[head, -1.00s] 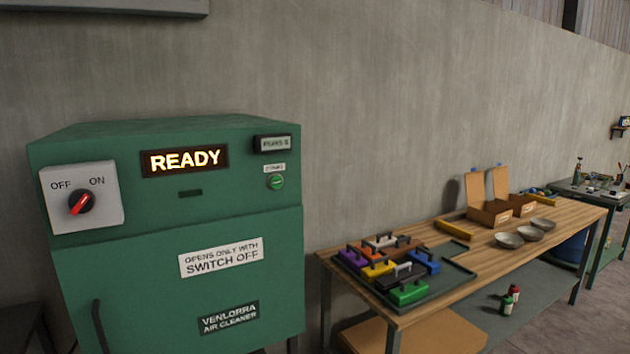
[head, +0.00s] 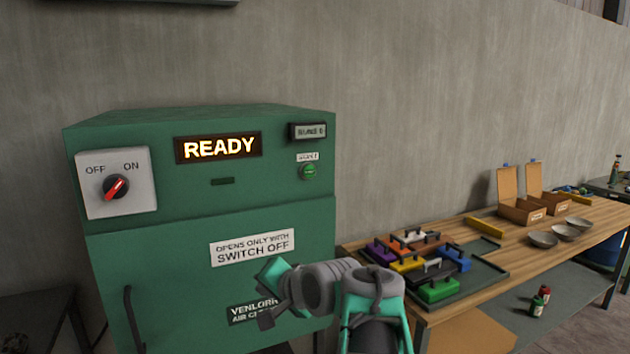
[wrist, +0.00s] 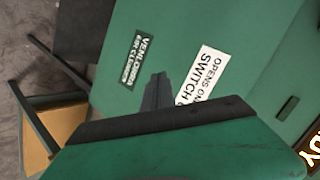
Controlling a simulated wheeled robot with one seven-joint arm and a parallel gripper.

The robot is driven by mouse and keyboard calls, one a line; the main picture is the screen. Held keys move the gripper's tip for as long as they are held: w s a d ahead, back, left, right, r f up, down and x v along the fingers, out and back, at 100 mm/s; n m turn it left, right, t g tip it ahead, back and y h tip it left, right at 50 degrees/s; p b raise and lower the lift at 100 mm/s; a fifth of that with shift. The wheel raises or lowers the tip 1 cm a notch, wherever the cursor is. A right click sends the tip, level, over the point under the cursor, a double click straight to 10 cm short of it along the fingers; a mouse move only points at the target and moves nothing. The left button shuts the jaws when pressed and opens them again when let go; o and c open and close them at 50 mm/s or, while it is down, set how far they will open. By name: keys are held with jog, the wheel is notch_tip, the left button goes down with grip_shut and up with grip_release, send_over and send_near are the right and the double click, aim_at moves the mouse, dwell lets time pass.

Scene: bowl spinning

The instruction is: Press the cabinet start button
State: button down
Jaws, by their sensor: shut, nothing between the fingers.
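The green cabinet (head: 150,260) stands at the left in the head view, with a lit READY display (head: 218,147). Its round green start button (head: 308,172) is at the upper right of the front, under a small white label. The red switch knob (head: 116,186) is on a white plate at the upper left, its pointer turned toward ON. My gripper (head: 266,318) is in front of the cabinet's lower door, below and left of the button. In the wrist view its fingers (wrist: 157,90) are together and empty, near the SWITCH OFF label. The button is not visible in the wrist view.
A wooden workbench (head: 470,240) stands to the right, with a tray (head: 490,280) of colored blocks with handles, cardboard boxes (head: 520,212) and several metal bowls (head: 566,232). A dark table (head: 35,310) is at the lower left. The cabinet's black door handle (head: 132,318) sticks out.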

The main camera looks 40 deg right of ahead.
aim_at(310, 172)
jog(key=s+d+r+m+t+h, duration=0.2)
jog(key=d+r, duration=0.4)
jog(key=r, duration=0.4)
jog(key=s+d+r+m+t+h, duration=0.2)
jog(key=s+d+r+m, duration=0.4)
jog(key=r, duration=0.3)
jog(key=shift+s+d+r+m+t, duration=0.3)
jog(key=shift+s+d+r+t, duration=0.1)
jog(key=shift+d+t, duration=0.45)
jog(key=shift+w, duration=0.15)
jog(key=p+x, duration=0.3)
jog(key=x, duration=1)
jog(key=shift+w+d+f, duration=0.1)
jog(key=shift+w, duration=0.25)
